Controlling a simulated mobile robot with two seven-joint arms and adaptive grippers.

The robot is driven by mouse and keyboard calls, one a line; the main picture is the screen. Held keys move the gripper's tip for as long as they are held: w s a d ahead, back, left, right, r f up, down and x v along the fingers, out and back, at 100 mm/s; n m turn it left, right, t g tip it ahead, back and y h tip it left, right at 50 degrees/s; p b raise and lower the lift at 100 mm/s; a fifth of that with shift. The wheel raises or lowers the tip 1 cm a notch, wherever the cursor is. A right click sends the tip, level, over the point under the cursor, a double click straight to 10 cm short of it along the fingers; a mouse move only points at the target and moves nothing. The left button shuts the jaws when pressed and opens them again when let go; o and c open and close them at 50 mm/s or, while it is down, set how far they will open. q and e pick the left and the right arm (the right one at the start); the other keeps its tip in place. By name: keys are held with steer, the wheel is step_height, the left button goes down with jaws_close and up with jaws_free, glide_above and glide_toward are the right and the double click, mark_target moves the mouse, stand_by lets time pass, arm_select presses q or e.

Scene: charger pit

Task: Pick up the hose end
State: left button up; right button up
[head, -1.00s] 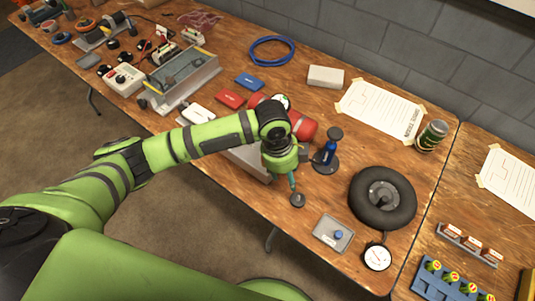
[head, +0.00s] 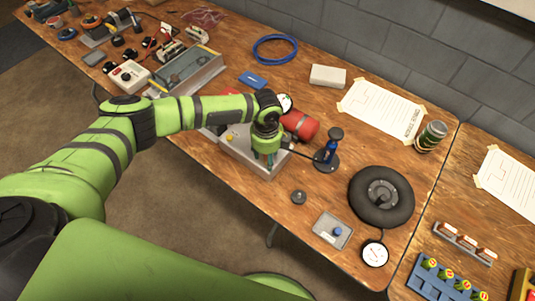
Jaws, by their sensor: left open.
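My left gripper (head: 269,161) points down over a grey metal tray or plate (head: 243,150) beside the red cylinder (head: 301,125). Its jaws are open, but its fingertips are mostly hidden by its own body. A small dark disc (head: 299,197) lies on the table below and right of the gripper. My right gripper is not in view.
A black wheel (head: 382,196), a round white gauge (head: 375,253) and a small grey tray (head: 332,230) are to the right. A blue coil (head: 275,49), a white box (head: 328,76) and a taped paper (head: 381,111) lie toward the wall. The table's front edge is close below the gripper.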

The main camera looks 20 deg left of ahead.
arm_select(q)
steer(key=shift+f, duration=0.1)
jaws_close()
stand_by(0.3)
steer(key=shift+w+r, duration=0.1)
steer(key=shift+r, duration=0.25)
steer(key=r, duration=0.2)
steer(key=d+r+b, duration=0.1)
steer(key=shift+r+b, duration=0.3)
steer(key=shift+r, duration=0.05)
steer(key=s+d+r+b, duration=0.2)
steer(key=s+d+r, duration=0.2)
steer(key=d, duration=0.6)
steer(key=shift+s+r, duration=0.15)
steer(key=shift+r, duration=1.2)
